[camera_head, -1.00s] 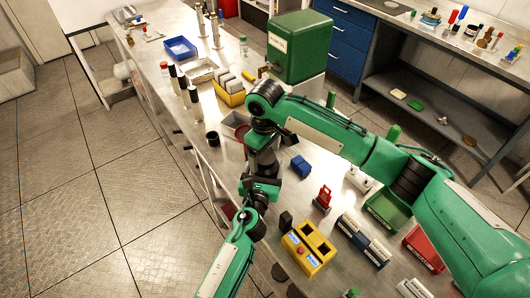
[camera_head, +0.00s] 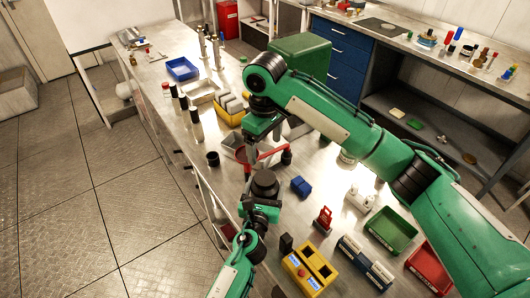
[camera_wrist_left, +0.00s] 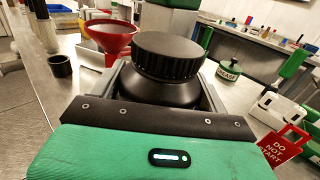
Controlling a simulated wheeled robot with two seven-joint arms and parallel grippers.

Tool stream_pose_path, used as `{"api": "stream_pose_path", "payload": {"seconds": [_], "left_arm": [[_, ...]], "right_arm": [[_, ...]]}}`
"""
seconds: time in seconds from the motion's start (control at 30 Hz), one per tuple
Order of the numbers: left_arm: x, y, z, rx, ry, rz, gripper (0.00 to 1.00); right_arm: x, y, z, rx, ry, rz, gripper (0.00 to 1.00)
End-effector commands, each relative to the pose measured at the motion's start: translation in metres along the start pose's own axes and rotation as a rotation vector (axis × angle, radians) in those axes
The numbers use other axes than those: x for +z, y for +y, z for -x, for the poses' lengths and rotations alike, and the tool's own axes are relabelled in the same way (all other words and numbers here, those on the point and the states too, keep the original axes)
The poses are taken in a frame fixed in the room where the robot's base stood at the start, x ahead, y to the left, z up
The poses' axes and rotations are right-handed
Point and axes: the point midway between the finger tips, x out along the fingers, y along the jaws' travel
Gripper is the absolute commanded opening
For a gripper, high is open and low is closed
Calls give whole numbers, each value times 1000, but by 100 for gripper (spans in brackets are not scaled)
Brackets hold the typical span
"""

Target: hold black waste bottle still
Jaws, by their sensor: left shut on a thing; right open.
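The black waste bottle (camera_head: 265,184) is a dark round bottle with a wide ribbed cap. It stands upright at the bench's left edge. My left gripper (camera_head: 264,197) is shut on it from the front. In the left wrist view, the cap (camera_wrist_left: 168,54) and shoulder show between the jaws of my left gripper (camera_wrist_left: 160,88), and the lower body is hidden. My right gripper (camera_head: 249,158) is open, pointing down just beyond the bottle and apart from it. Its fingers are small and partly hard to make out.
A red funnel (camera_wrist_left: 110,36) is beside the bottle, on the left in the wrist view. A black cup (camera_head: 213,159) stands beyond. A blue block (camera_head: 301,187), a red tag stand (camera_head: 323,219) and a yellow button box (camera_head: 309,270) are to the right. The floor at left is clear.

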Motion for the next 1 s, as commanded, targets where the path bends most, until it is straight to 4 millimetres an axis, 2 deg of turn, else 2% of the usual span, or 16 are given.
{"api": "stream_pose_path", "payload": {"seconds": [0.27, 0.3, 0.4, 0.63, 0.77, 0.87, 1.0], "left_arm": [[0, 0, 0, 0, 1, 0, 12], [0, 0, 0, 0, 1, 0, 80], [0, 0, 0, 0, 1, 0, 100], [0, 0, 0, 0, 0, 0, 100], [-2, 0, 8, 0, 2, -1, 100], [-2, 0, 22, -1, 2, -1, 100], [-4, 0, 52, -1, 3, 0, 100]], "right_arm": [[0, 0, 2, 0, -1, 0, 81], [0, 0, 2, 0, -1, 0, 81], [0, 0, 2, 0, -1, -1, 81], [0, 0, 1, 0, -1, -1, 81], [0, 0, 0, 0, -1, -1, 81], [0, 0, -1, 0, -1, -1, 81], [0, 0, -6, 0, -1, -1, 81]]}}
